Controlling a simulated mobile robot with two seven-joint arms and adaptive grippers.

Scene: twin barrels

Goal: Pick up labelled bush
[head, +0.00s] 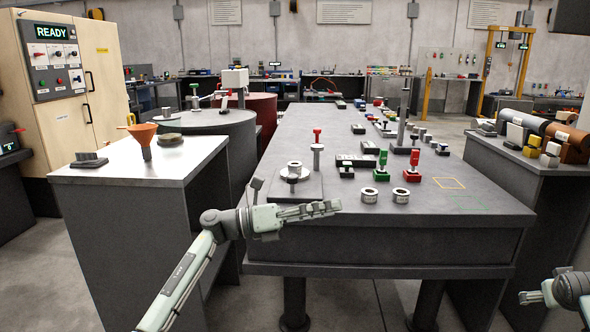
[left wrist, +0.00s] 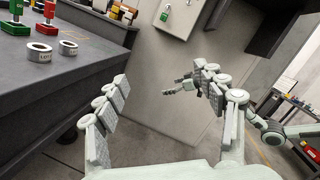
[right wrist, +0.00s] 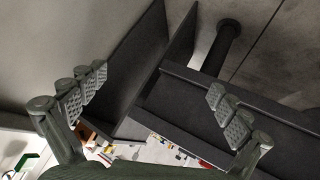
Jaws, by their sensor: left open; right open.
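Two short pale bushes with dark bores stand side by side near the front of the main bench, a left one (head: 369,197) and a right one (head: 401,197). Both seem to carry dark print on their sides, too small to read. They also show in the left wrist view, one (left wrist: 40,54) beside the other (left wrist: 68,48). My left gripper (head: 338,207) is open and empty at the bench's front edge, left of the bushes and apart from them. My right gripper (head: 522,297) is open and empty, low at the right, off the bench; its wrist view shows no bush.
The main bench (head: 460,220) holds green and red handled blocks (head: 382,165) behind the bushes and a flanged part (head: 294,172) to their left. A yellow outlined square (head: 448,183) lies to their right. Side benches stand left (head: 110,172) and right (head: 490,152).

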